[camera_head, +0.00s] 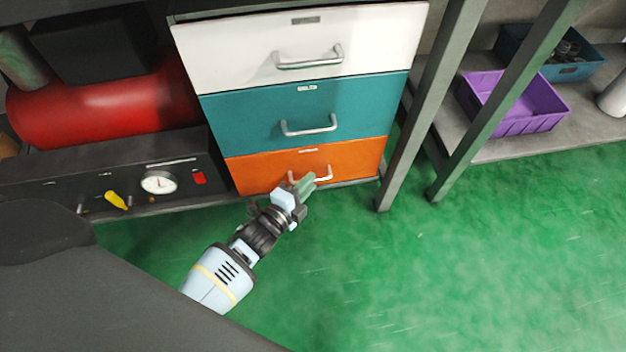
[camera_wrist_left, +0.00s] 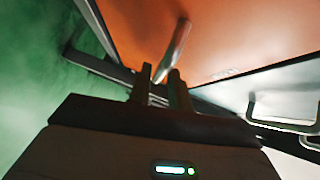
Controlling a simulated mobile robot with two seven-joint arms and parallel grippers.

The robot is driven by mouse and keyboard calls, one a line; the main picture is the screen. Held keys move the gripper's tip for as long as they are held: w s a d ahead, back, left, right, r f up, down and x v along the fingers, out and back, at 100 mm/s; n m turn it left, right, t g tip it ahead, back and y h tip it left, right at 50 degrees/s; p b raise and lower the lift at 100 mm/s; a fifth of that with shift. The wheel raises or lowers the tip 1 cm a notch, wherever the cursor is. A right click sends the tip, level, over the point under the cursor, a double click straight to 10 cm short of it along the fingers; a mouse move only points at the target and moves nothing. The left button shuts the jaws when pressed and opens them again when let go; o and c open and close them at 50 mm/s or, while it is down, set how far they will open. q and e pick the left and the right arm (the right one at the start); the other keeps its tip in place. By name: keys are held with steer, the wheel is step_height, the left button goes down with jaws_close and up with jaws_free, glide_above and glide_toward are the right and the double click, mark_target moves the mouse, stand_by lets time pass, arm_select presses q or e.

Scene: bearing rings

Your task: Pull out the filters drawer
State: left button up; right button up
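The orange bottom drawer (camera_head: 258,172) of a three-drawer unit is shut, flush with the drawers above. Its label is too small to read surely, so I cannot confirm which drawer is the filters one. In the left wrist view, the handle (camera_wrist_left: 177,45) runs down towards the gap between the two fingers (camera_wrist_left: 160,78). The fingers stand apart; firm contact with the bar cannot be told. My right gripper is not in view.
A teal drawer (camera_head: 250,122) and a white drawer (camera_head: 230,50), both shut, sit above. Dark frame posts (camera_head: 415,125) stand right of the unit. A gauge panel (camera_head: 100,185) and red tank (camera_head: 110,105) are left. The green floor (camera_head: 440,270) in front is clear.

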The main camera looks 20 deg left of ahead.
arm_select(q)
steer(key=shift+b+x, duration=0.35)
steer(key=shift+x, duration=0.8)
jaws_close()
